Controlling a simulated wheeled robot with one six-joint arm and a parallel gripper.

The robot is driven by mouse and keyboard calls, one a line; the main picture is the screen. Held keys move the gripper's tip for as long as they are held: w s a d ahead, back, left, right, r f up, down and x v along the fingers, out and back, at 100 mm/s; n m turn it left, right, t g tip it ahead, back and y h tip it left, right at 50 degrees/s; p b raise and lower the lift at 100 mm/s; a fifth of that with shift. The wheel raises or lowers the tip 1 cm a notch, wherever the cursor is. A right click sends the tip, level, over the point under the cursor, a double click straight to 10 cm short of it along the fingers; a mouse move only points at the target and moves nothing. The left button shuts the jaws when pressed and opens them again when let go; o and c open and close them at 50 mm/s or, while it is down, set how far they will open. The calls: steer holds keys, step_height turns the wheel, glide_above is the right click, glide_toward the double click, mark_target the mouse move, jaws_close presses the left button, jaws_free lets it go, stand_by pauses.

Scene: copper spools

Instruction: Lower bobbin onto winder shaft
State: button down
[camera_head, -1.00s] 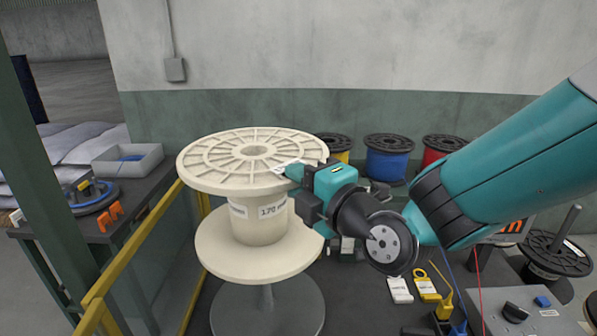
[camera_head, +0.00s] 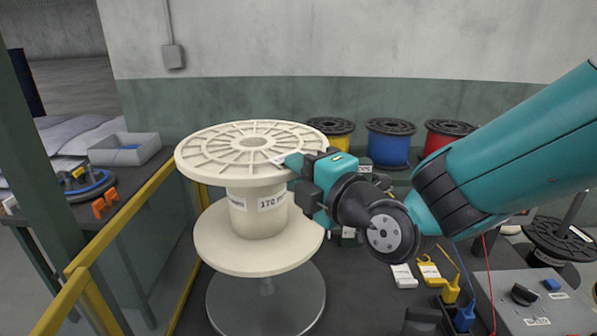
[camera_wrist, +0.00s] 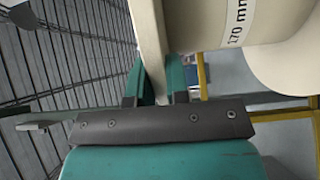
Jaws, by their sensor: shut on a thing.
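The cream bobbin (camera_head: 258,213), with a spoked top flange and a label reading 170, is upright in the head view. My gripper (camera_head: 290,163) is shut on the right edge of its top flange. In the wrist view my gripper's two fingers (camera_wrist: 155,85) sit on either side of the flange (camera_wrist: 148,40), and the bobbin's core (camera_wrist: 215,22) shows with a "170 mm" label. Below the bobbin is a grey round plate on a stem (camera_head: 267,297); the bobbin's lower flange sits above it with a gap. The shaft inside the bobbin is hidden.
Yellow, blue and red spools (camera_head: 389,145) stand along the back wall. A yellow rail (camera_head: 120,228) runs on the left beside a side bench with a grey bin (camera_head: 124,149). A control box (camera_head: 535,300), tags and cable plugs (camera_head: 450,292) lie at the right front.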

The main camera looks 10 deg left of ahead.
stand_by(0.5)
steer(key=b, duration=1.6)
glide_above(300, 262)
steer(key=f, duration=1.2)
steer(key=shift+w+a, duration=0.1)
steer(key=shift+w, duration=0.2)
step_height(300, 262, down, 7)
steer(key=b, duration=0.8)
